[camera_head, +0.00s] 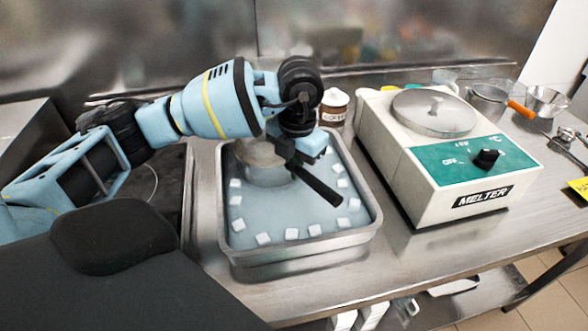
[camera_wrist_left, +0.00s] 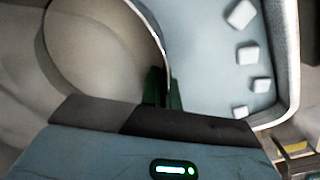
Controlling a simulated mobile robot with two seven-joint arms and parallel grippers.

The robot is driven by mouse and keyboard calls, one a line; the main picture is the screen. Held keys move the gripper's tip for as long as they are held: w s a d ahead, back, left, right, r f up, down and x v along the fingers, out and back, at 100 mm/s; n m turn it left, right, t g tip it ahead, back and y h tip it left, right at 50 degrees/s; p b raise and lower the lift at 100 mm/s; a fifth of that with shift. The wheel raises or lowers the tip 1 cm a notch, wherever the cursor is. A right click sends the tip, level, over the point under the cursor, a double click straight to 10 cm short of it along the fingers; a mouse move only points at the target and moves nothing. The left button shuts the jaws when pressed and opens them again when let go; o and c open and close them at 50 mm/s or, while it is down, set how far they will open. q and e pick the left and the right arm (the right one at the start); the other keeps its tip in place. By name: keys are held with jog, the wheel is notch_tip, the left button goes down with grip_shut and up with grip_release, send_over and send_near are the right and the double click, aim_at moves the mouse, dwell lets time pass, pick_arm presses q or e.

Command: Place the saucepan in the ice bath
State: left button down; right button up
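The saucepan (camera_head: 265,170) is a round metal pan with a dark handle (camera_head: 318,187). It sits within the rear left part of the ice bath (camera_head: 300,247), a rectangular metal tray of pale blue water with white ice cubes. Whether the pan touches the tray's bottom is hidden. My left gripper (camera_head: 303,158) is over the pan's right side, where the handle begins. In the left wrist view the pan (camera_wrist_left: 100,45) fills the upper left, and dark green fingertips (camera_wrist_left: 163,90) appear closed at its rim. My right gripper is not in view.
A white melter (camera_head: 430,165) with a green panel stands right of the bath. A brown jar (camera_head: 334,108) is behind the bath. Counter shows bare in front of the melter.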

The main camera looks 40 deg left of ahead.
pick_arm(q)
jog(key=shift+f, duration=0.4)
jog(key=shift+f, duration=0.1)
jog(key=c, duration=2.1)
grip_release()
jog(key=shift+f, duration=0.15)
jog(key=o, duration=0.4)
jog(key=r, duration=0.8)
jog(key=r+p, duration=0.1)
jog(key=r, duration=0.3)
jog(key=shift+d+r, duration=0.2)
jog(key=shift+d, duration=0.2)
